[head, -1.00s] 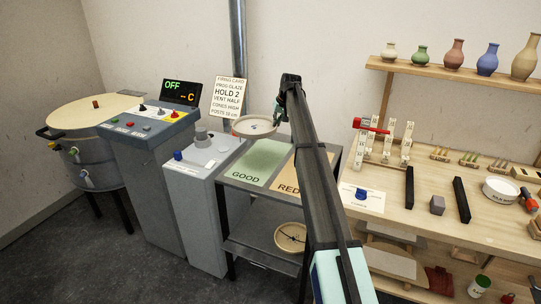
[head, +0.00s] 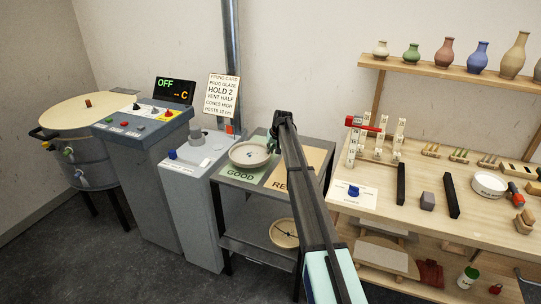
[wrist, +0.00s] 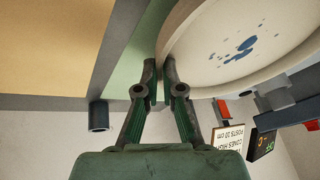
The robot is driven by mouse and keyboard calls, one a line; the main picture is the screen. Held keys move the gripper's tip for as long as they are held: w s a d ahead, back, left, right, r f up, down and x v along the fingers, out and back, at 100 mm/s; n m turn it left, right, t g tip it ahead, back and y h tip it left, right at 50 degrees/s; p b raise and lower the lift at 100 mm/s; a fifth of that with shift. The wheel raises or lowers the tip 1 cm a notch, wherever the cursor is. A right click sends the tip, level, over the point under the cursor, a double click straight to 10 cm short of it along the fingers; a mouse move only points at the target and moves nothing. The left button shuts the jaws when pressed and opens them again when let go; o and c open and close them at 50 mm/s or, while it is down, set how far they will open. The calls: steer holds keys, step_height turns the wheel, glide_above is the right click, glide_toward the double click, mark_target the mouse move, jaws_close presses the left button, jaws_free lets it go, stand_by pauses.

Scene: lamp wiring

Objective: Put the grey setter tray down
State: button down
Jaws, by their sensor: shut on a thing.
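The setter tray (head: 250,155) is a round, pale grey-beige dish with blue spots inside. It is over the green GOOD panel (head: 232,172) on the dark-framed table, covering much of the panel. Whether it touches the panel is hard to tell. In the wrist view the tray (wrist: 240,50) fills the upper right, its rim between my fingertips. My gripper (wrist: 162,75) is shut on that rim. In the head view my gripper (head: 272,143) is at the tray's right side, partly hidden by my arm.
A grey control box (head: 190,165) and the firing card (head: 222,95) stand to the left and behind. Another round dish (head: 284,233) is on the lower shelf. The wooden bench (head: 375,185) is at right.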

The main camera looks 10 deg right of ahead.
mark_target(271, 161)
steer(key=shift+f+p, duration=0.3)
steer(key=shift+f, duration=1.4)
steer(key=c, duration=1.7)
jaws_free()
steer(key=shift+f, duration=0.2)
steer(key=shift+c, duration=0.2)
steer(key=o, duration=0.4)
steer(key=shift+r, duration=0.2)
steer(key=b+v, duration=0.2)
steer(key=v, duration=1)
